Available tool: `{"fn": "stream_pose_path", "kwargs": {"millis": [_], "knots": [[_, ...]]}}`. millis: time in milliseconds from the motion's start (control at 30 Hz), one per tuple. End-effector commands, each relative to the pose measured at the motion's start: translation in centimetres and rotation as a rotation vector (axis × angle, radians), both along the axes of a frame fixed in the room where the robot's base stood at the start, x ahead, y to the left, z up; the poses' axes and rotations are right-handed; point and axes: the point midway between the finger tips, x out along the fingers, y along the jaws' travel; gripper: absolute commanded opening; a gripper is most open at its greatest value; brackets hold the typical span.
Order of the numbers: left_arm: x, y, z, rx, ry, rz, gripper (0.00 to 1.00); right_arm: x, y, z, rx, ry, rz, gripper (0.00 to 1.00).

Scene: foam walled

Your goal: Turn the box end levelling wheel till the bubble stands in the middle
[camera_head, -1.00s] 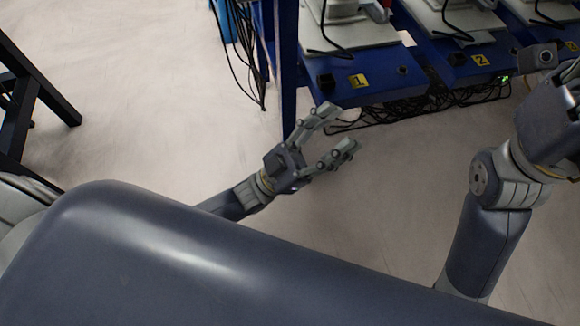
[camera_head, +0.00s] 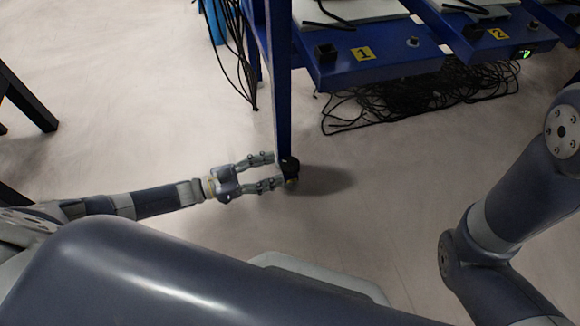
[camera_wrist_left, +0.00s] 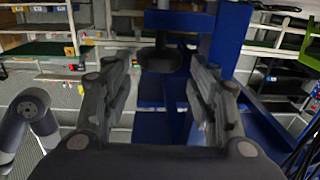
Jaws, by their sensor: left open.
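A small black wheel-like part (camera_head: 290,166) shows at the lower end of the blue upright (camera_head: 283,90) in the head view, with a bit of yellow below it. My left gripper (camera_head: 275,171) is open, its two fingers pointing right towards this part, one above and one below. Whether they touch it I cannot tell. In the left wrist view, a dark rounded part (camera_wrist_left: 165,61) under a grey stem shows between the open fingers (camera_wrist_left: 162,85), beside a blue post (camera_wrist_left: 228,40). No bubble can be made out. My right gripper is out of view.
Blue bench units marked 1 (camera_head: 363,54) and 2 (camera_head: 497,34) stand at the top. A tangle of black cables (camera_head: 420,95) lies below them. A black frame (camera_head: 25,100) stands at the left. The pale floor (camera_head: 160,90) is clear between.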

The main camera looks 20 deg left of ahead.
Motion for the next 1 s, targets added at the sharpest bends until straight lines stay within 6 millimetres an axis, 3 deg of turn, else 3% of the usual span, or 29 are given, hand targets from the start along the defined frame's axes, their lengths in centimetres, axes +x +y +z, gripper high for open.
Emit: {"fn": "stream_pose_path", "kwargs": {"millis": [100, 300, 700, 733, 867, 1000], "knots": [[1.4, -2.0, -0.3, -0.003, -0.002, -0.002, 0.53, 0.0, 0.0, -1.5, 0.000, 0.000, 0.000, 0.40], [3.0, -4.2, -0.2, -0.002, -0.002, -0.002, 0.53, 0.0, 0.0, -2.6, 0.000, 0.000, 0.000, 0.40], [3.5, -4.9, 0.0, -0.001, -0.001, -0.001, 0.53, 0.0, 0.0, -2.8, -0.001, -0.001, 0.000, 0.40], [3.5, -4.9, 0.0, -0.001, -0.001, -0.001, 0.51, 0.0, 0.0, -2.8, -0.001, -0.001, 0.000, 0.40], [3.5, -4.9, 0.0, -0.001, -0.001, -0.001, 0.22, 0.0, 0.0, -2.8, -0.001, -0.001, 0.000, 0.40], [3.5, -4.9, 0.0, -0.001, -0.001, -0.001, 0.20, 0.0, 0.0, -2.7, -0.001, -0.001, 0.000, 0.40]]}}
